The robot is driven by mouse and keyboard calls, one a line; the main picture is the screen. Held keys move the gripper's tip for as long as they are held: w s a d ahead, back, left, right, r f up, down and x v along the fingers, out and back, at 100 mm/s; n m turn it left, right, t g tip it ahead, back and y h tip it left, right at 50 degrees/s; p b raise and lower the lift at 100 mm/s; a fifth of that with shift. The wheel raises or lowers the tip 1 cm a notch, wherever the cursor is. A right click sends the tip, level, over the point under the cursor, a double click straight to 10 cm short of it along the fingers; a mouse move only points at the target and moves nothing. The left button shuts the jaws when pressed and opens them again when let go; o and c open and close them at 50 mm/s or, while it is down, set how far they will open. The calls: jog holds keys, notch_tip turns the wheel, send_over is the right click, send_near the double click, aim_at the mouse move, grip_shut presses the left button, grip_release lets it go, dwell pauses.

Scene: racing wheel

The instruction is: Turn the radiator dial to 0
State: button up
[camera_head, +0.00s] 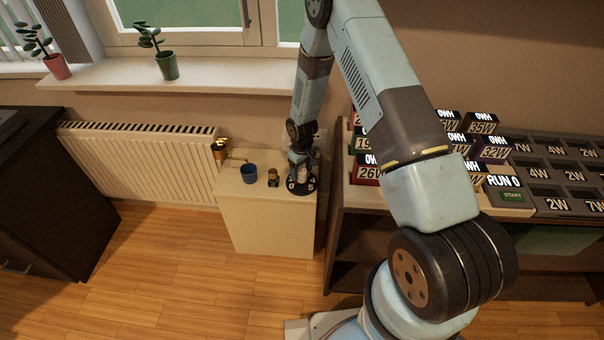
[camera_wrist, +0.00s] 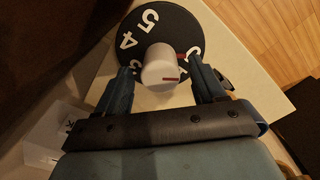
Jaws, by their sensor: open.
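The radiator dial is a black disc with white numbers and a pale grey knob, on the small cream cabinet (camera_head: 268,225). In the wrist view the knob (camera_wrist: 160,66) has a red mark, and the black disc (camera_wrist: 128,58) shows 5 and 4 at the left; other numbers are partly hidden. In the head view the disc (camera_head: 300,187) shows 0 and 5 at its front edge. My gripper (camera_wrist: 163,80) is open, with one finger on each side of the knob. I cannot tell whether the fingers touch it.
A blue cup (camera_head: 249,174) and a small brass-coloured item (camera_head: 273,178) stand left of the dial on the cabinet. A white radiator (camera_head: 145,160) is further left. A shelf unit with weight blocks (camera_head: 366,172) stands close on the right.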

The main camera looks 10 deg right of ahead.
notch_tip(320, 180, up, 12)
jog(key=shift+f, duration=0.15)
dwell(0.3)
dwell(0.4)
notch_tip(320, 180, up, 18)
jog(key=m+t, duration=0.1)
jog(key=m, duration=0.1)
send_over(302, 171)
jog(key=s+d, duration=0.2)
jog(key=d, duration=0.3)
jog(key=s+d+r+m+t, duration=0.1)
jog(key=s+d+r, duration=0.15)
jog(key=r, duration=0.45)
jog(key=s+d+r+t, duration=0.1)
jog(key=s+d+r, duration=0.1)
jog(key=s+r, duration=0.35)
jog(key=s+d+r+m+t, duration=0.1)
jog(key=s+d+r, duration=0.1)
jog(key=s+r, duration=0.3)
jog(key=s+d+r+m, duration=0.1)
jog(key=s+r, duration=0.4)
jog(key=s, duration=0.6)
jog(key=s+d+r+m+t, duration=0.1)
jog(key=s+d+r+m, duration=0.1)
jog(key=s+r, duration=0.3)
jog(key=s, duration=0.3)
jog(key=shift+d+t, duration=0.3)
